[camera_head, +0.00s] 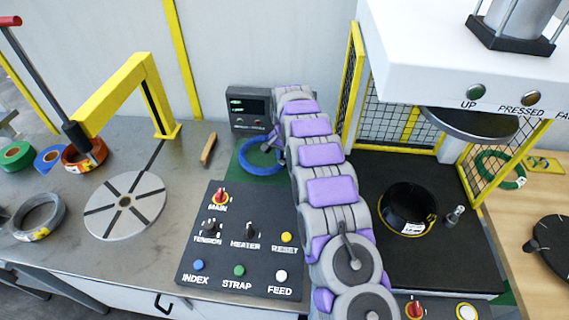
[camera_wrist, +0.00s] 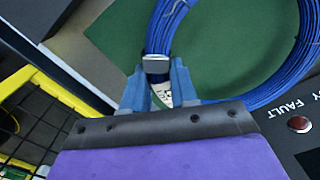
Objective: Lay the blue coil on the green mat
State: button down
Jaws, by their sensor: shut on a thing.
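The blue coil (camera_head: 256,170) is at the green mat (camera_head: 238,179), behind the control panel and below the small display box. In the wrist view the coil (camera_wrist: 285,85) arcs over the green mat (camera_wrist: 225,48), with a metal clip and a white label at my fingers. My gripper (camera_wrist: 158,80) is shut on the coil's near side, one blue finger on each side. Whether the coil rests on the mat or hangs just above it, I cannot tell. In the head view my arm hides part of the coil and mat.
The control panel (camera_head: 243,243) with knobs and buttons stands in front. The display box (camera_head: 250,108) is behind the mat. A wooden-handled tool (camera_head: 208,149) lies left of it. A slotted round plate (camera_head: 125,205) is further left. A press with a black coil (camera_head: 408,207) stands right.

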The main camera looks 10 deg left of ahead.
notch_tip(320, 180, down, 2)
jog(key=shift+f, duration=0.1)
jog(key=c, duration=0.9)
grip_release()
notch_tip(320, 180, up, 12)
jog(key=p, duration=0.3)
jog(key=shift+s, duration=0.1)
